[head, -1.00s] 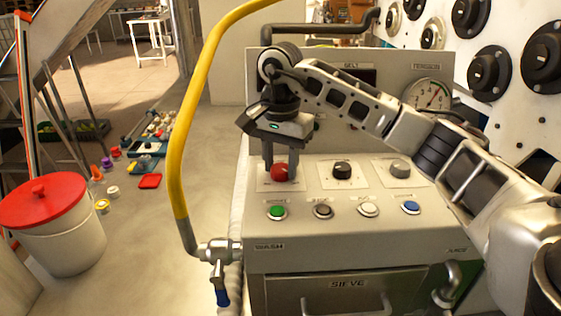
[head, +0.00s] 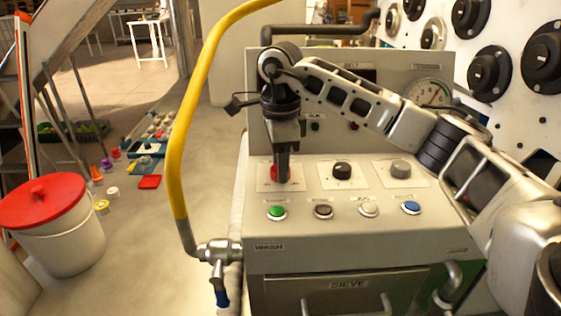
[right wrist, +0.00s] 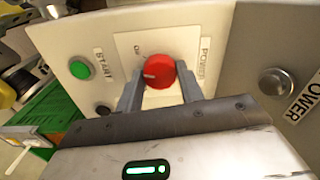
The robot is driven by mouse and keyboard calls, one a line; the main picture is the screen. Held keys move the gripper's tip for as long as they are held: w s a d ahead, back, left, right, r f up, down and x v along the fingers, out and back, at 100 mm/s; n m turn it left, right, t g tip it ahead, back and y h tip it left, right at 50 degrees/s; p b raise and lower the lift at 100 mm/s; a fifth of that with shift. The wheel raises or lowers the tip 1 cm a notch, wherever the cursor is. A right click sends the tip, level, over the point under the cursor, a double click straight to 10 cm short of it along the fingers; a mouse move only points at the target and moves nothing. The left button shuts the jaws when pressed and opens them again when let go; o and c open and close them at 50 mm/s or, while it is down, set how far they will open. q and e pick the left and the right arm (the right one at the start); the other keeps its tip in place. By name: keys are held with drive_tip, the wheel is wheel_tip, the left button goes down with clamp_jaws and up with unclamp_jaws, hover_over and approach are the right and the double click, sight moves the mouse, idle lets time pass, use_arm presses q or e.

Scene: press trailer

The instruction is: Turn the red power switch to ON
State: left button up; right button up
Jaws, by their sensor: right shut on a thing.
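The red power switch (head: 274,173) is a round knob on a white plate at the left of the sloped control panel. It also shows in the right wrist view (right wrist: 161,71), with a white pointer line towards the left and a small label, partly legible, at its upper left. My right gripper (head: 282,179) points down at the switch and is shut on it, one finger on each side. In the head view the fingers line up and hide much of the knob. My left gripper is not in view.
A black knob (head: 342,171) and a grey knob (head: 400,169) sit right of the switch. Green (head: 277,212), dark, white and blue (head: 410,208) buttons line the front. A yellow hose (head: 180,140) rises at the left. A gauge (head: 431,93) stands behind my arm.

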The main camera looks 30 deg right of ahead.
drive_tip(key=m, duration=0.5)
drive_tip(key=shift+r+m, duration=0.1)
drive_tip(key=shift+m, duration=0.3)
idle(0.4)
drive_tip(key=o, duration=1)
wheel_tip(320, 180, up, 16)
drive_tip(key=shift+f, duration=0.1)
idle(0.3)
